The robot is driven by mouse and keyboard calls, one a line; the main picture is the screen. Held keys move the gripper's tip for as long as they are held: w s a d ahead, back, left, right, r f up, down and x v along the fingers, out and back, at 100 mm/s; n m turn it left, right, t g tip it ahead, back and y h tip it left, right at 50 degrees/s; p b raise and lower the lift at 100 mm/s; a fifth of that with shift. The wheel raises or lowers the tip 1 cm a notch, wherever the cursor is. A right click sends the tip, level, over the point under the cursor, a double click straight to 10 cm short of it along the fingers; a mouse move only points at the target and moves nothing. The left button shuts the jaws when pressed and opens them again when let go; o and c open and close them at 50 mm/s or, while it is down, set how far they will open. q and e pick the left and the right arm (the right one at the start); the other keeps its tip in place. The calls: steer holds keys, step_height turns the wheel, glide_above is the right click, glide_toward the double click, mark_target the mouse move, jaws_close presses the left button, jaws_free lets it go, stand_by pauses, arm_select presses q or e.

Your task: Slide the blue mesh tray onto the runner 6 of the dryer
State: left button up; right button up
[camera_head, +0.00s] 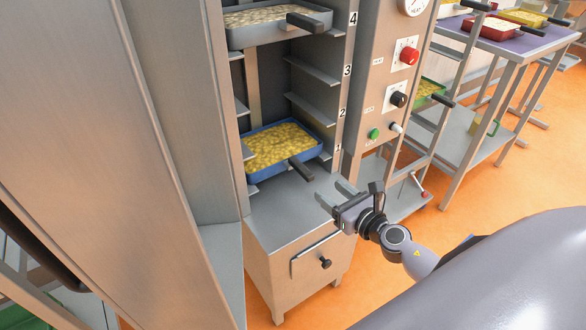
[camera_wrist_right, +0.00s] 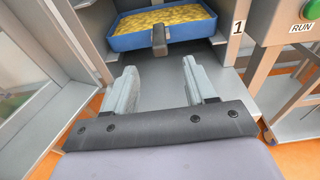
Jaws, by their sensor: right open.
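The blue mesh tray (camera_head: 264,167), filled with yellow pieces, rests in the dryer at the level marked 1. Its dark handle (camera_head: 301,168) points out of the opening; the tray also shows in the right wrist view (camera_wrist_right: 125,42). My right gripper (camera_head: 331,194) is open and empty, in front of and below the handle, apart from it. In the right wrist view the two fingers (camera_wrist_right: 158,82) are spread, with the handle (camera_wrist_right: 159,38) beyond them. The dryer (camera_head: 352,80) has empty runners at 2 and 3; no label 6 is in view. My left gripper is not in view.
A grey tray (camera_head: 280,33) with pale pieces sits near label 4. The dryer's open door (camera_head: 130,130) stands at left. The control panel (camera_head: 400,70) is right of the opening. A purple-topped table (camera_head: 500,40) with a red tray (camera_head: 490,27) stands further right.

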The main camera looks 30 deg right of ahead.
mark_target(302, 167)
steer(key=w+b, duration=0.1)
steer(key=w, duration=0.3)
steer(key=w+f+b, duration=0.1)
steer(key=w, duration=0.3)
steer(key=w+a+f+b, duration=0.1)
steer(key=w, duration=0.3)
steer(key=shift+w, duration=0.5)
steer(key=c, duration=0.6)
steer(key=shift+c, duration=0.2)
steer(key=shift+c, duration=1.4)
jaws_close()
